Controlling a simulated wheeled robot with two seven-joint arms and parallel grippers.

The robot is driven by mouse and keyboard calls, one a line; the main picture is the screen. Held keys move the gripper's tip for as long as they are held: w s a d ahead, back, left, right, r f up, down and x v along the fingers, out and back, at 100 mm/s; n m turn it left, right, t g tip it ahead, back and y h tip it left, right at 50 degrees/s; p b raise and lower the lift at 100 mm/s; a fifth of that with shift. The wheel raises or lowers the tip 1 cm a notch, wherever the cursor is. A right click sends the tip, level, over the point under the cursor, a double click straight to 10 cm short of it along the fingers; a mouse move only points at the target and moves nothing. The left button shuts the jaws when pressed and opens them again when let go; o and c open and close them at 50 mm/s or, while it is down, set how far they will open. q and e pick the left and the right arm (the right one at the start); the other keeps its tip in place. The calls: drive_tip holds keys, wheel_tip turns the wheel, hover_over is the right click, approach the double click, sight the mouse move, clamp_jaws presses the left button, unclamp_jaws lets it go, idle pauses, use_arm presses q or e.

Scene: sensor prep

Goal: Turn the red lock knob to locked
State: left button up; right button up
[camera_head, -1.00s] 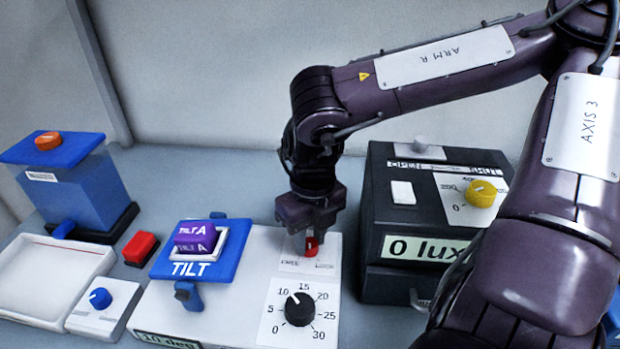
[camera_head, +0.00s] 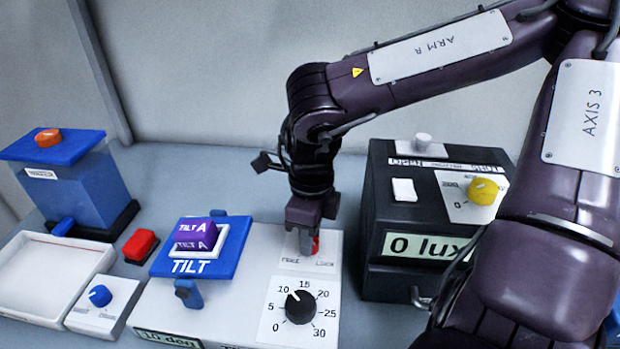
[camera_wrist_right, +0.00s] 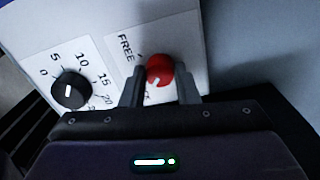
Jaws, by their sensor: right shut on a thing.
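The red lock knob (camera_head: 315,245) sits on the white tilt unit's top, on a label with FREE at left and LOCK at right. It also shows in the right wrist view (camera_wrist_right: 160,70), with a white pointer line; the LOCK word is partly hidden there. My right gripper (camera_head: 308,250) reaches down from above and is shut on the knob, one finger on each side of it in the wrist view (camera_wrist_right: 160,88). In the head view a finger covers much of the knob. My left gripper is not in view.
A black dial (camera_head: 300,306) numbered 0 to 30 is just in front of the knob. The blue TILT platform (camera_head: 167,263) with a purple block (camera_head: 195,235) is at left. A black lux box (camera_head: 375,225) stands close at right.

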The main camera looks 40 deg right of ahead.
idle(0.4)
drive_tip(key=o, duration=1)
drive_tip(key=shift+r, duration=0.1)
drive_tip(key=r, duration=0.7)
drive_tip(key=shift+d+r, duration=0.2)
drive_tip(key=shift+r, duration=0.15)
